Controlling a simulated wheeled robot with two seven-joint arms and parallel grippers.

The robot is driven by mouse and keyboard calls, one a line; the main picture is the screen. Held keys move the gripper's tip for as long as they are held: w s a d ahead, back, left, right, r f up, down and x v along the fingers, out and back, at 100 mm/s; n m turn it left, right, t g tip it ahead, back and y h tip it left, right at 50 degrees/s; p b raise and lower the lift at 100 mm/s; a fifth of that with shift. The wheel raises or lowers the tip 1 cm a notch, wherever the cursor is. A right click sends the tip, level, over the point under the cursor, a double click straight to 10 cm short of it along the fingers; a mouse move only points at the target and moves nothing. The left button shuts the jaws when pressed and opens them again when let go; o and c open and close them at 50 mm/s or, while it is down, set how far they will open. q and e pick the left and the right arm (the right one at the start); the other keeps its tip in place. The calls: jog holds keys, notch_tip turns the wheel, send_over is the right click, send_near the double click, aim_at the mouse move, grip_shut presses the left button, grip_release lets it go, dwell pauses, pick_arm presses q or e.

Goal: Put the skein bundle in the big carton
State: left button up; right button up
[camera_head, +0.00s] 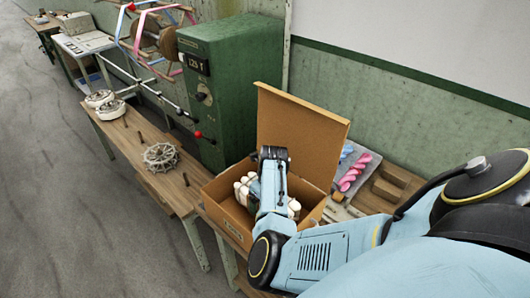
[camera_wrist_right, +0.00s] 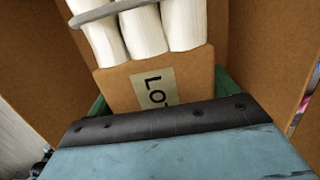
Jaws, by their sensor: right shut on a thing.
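The skein bundle (camera_wrist_right: 143,32) is several thick white rolls with a grey band across them and a tan card marked "LOT". In the head view its white ends (camera_head: 243,187) show on either side of my right arm, inside the big carton (camera_head: 228,209). My right gripper (camera_wrist_right: 163,105) is shut on the bundle at its card end. My own arm hides much of the bundle in the head view, and I cannot tell whether it touches the carton floor. The carton is open, with a tall flap (camera_head: 295,125) raised at the back. My left gripper is not in view.
A tray with pink and blue skeins (camera_head: 355,172) and wooden blocks (camera_head: 391,184) lie right of the carton. A green machine (camera_head: 232,85) stands behind. A round spoked part (camera_head: 160,157) and white reels lie on the bench (camera_head: 130,142) at left.

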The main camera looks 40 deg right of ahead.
jog(key=shift+f+b, duration=0.65)
jog(key=shift+f, duration=0.4)
jog(key=o, duration=1.2)
jog(key=shift+o, duration=0.5)
jog(key=shift+f, duration=0.1)
jog(key=r, duration=0.4)
jog(key=s+r, duration=0.1)
jog(key=r, duration=0.4)
jog(key=s+r+p, duration=0.1)
jog(key=r, duration=0.3)
jog(key=shift+r, duration=0.2)
